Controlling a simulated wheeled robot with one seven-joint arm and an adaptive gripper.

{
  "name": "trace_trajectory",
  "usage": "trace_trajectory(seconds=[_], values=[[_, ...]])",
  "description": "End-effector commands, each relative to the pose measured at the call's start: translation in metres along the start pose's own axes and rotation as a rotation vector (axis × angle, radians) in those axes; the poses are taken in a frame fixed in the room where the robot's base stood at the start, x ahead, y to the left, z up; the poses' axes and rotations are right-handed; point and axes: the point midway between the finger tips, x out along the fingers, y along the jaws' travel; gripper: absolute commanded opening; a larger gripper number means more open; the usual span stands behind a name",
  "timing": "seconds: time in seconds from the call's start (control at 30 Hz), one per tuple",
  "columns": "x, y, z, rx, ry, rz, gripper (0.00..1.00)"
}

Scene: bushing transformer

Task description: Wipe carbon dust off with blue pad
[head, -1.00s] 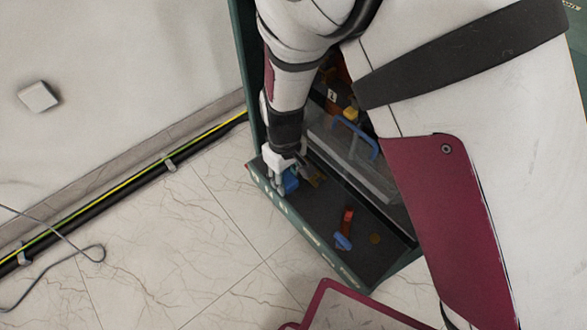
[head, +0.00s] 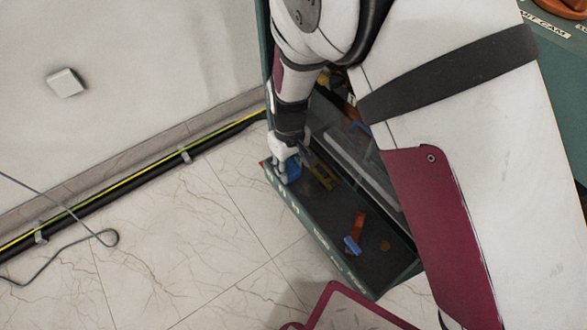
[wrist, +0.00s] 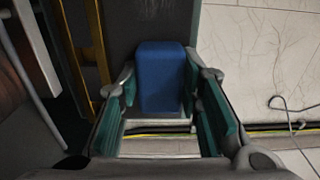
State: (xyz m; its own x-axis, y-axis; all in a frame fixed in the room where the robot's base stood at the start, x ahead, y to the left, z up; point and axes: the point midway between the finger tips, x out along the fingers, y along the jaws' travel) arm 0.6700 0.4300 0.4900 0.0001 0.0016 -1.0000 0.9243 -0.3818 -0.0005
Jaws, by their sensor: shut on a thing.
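The blue pad (head: 293,169) is a blue block at the upper left end of a dark open tray (head: 334,213). In the wrist view, the blue pad (wrist: 160,72) stands between my two teal-lined fingers. My gripper (head: 287,161) is shut on it, and the gripper also shows in the wrist view (wrist: 160,88). Whether the pad touches the tray floor is hard to tell. I cannot make out carbon dust on the dark surfaces.
A yellow piece (head: 324,172) lies right of my gripper. A red piece (head: 359,225), a small blue piece (head: 352,246) and an orange round piece (head: 385,246) lie towards the tray's lower end. The tray's green rim stands around them.

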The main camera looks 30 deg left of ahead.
Motion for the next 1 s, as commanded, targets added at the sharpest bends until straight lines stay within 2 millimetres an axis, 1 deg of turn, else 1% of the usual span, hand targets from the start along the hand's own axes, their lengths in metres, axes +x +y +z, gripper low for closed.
trace_trajectory(seconds=[0.1,0.37,0.6,0.87,1.0], values=[[-0.001,0.0,-0.007,0.0,0.0,0.0,0.1],[0.0,0.0,-0.016,-0.001,-0.001,0.0,0.1],[0.002,0.0,-0.031,0.0,0.0,0.0,0.1],[0.003,0.001,-0.037,0.001,0.001,0.0,0.1],[0.002,0.006,-0.037,0.002,0.002,0.001,0.1]])
